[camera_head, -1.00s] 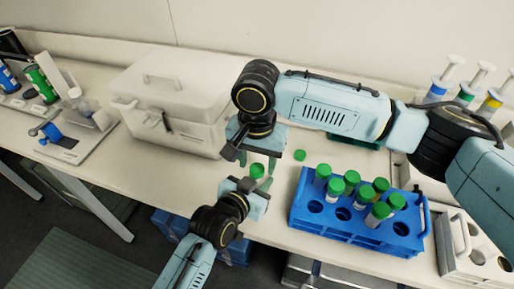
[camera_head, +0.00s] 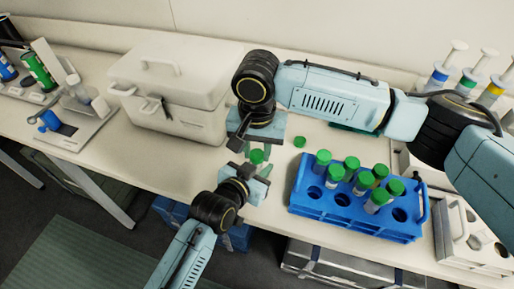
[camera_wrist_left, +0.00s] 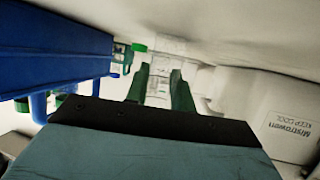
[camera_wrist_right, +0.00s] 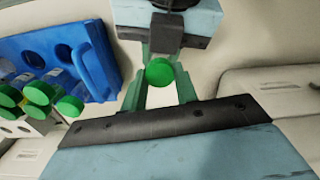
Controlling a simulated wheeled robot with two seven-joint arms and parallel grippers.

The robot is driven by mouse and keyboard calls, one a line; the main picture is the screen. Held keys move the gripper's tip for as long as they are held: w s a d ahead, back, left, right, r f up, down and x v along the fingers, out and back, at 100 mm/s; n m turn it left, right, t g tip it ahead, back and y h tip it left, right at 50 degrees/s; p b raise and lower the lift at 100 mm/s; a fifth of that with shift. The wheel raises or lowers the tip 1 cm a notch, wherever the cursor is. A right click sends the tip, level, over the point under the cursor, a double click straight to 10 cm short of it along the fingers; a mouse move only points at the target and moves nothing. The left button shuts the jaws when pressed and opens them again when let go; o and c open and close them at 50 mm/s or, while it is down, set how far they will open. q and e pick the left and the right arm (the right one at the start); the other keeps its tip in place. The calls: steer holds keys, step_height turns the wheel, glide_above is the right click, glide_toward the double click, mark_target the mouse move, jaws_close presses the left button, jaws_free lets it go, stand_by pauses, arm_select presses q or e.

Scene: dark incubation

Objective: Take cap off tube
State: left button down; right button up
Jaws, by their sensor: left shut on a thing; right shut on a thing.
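A green cap (camera_head: 257,156) sits between the two grippers in the head view. In the right wrist view the green cap (camera_wrist_right: 160,72) is between the fingers of my right gripper (camera_wrist_right: 159,88), which is shut on it. My left gripper (camera_head: 256,172) comes from below and is shut on the clear tube. In the left wrist view the tube (camera_wrist_left: 159,87) is between the green fingers of my left gripper (camera_wrist_left: 159,88). Whether the cap is seated on the tube or apart cannot be told.
A blue rack (camera_head: 300,203) with several green-capped tubes stands to the right. A loose green cap (camera_head: 299,141) lies on the table behind it. A white cool box (camera_head: 188,95) stands to the left. Several syringe-like items (camera_head: 467,83) stand at the back right.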

steer(key=shift+n, duration=1)
steer(key=o, duration=1.1)
step_height(320, 180, up, 4)
steer(key=shift+r, duration=0.2)
steer(key=shift+c, duration=0.2)
step_height(320, 180, up, 3)
steer(key=m, duration=0.3)
steer(key=shift+r, duration=0.1)
steer(key=shift+c, duration=0.2)
steer(key=shift+f, duration=3.85)
